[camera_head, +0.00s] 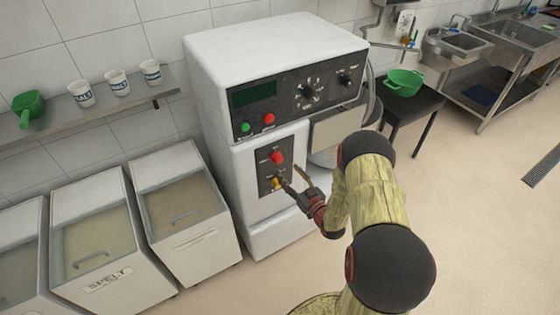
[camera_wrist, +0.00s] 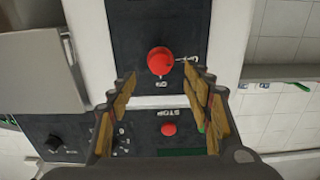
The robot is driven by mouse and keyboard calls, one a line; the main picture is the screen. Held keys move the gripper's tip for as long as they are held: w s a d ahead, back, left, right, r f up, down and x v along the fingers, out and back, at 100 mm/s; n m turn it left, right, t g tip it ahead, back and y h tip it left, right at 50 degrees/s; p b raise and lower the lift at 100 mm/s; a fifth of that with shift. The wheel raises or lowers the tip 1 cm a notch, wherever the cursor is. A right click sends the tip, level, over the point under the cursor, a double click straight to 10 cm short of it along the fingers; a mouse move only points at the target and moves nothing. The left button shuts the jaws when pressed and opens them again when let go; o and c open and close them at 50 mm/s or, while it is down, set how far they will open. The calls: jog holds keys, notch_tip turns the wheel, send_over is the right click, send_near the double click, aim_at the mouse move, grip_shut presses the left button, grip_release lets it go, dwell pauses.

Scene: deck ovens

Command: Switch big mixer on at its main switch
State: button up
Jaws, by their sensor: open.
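The big mixer (camera_head: 222,75) is a tall white machine standing against the tiled wall. Its lower dark panel (camera_head: 265,168) carries a red rotary switch (camera_head: 277,157), which also shows in the wrist view (camera_wrist: 161,61). My gripper (camera_head: 289,176) is open and empty in front of this panel, its fingertips slightly below the red switch in the head view. In the wrist view the fingers (camera_wrist: 159,77) lie left and right of the switch, with space on both sides. I cannot tell whether they reach its depth. The wrist view shows the panel upside down.
The upper panel has a red stop button (camera_head: 269,118), a green button (camera_head: 245,127) and dials (camera_head: 308,90). White flour bins (camera_head: 181,202) stand left, below a shelf with cups (camera_head: 117,82). A dark table with a green bowl (camera_head: 404,82) stands right.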

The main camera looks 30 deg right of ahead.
aim_at(279, 161)
jog(key=shift+w+a+f+b, duration=0.1)
jog(key=shift+w+b, duration=0.25)
jog(key=shift+w, duration=1.5)
jog(key=shift+w+a+b, duration=0.1)
jog(key=shift+w+b, duration=0.2)
jog(key=shift+w, duration=1.55)
jog(key=c, duration=0.3)
jog(key=c, duration=0.9)
